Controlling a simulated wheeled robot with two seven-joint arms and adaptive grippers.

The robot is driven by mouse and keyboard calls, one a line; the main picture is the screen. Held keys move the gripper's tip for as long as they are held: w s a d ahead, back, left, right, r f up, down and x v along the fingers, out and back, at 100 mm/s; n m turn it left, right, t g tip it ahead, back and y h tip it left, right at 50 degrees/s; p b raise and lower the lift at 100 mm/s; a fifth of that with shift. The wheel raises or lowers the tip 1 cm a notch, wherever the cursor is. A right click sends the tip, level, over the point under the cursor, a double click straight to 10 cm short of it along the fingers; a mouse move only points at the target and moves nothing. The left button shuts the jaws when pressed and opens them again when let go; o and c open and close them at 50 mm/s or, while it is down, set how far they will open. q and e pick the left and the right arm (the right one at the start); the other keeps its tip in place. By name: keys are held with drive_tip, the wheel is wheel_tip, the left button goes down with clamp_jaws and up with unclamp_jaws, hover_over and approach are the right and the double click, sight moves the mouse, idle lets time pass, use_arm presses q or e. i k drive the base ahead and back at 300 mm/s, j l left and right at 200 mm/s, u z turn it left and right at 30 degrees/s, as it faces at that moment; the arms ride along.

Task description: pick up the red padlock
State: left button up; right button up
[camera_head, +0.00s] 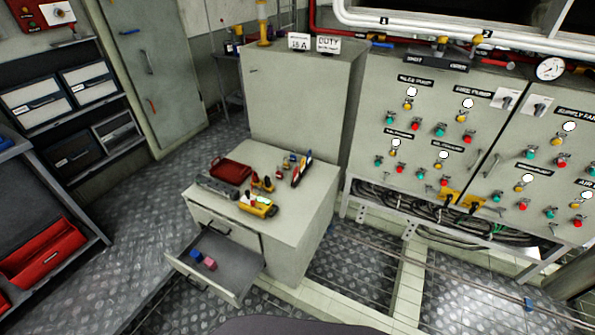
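A small pinkish-red block-like item (209,264) lies in the open drawer (238,278) of the low grey cabinet (290,225). It may be the red padlock, but it is too small to tell. A small blue item (196,256) lies just beside it, to its upper left. Neither of my grippers is in view.
The cabinet top holds a red tray (231,171), a yellow item (259,207) and several small things. A tall grey cabinet (300,100) stands behind it, a control panel (440,120) to the right. A red toolbox (42,253) sits at left. Metal floor (110,275) lies clear left of the drawer.

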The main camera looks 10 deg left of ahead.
sight(279, 174)
drive_tip(key=i+j+z, duration=0.15)
drive_tip(key=i+z, duration=0.3)
drive_tip(key=i+j+z, duration=0.2)
drive_tip(key=z, duration=0.25)
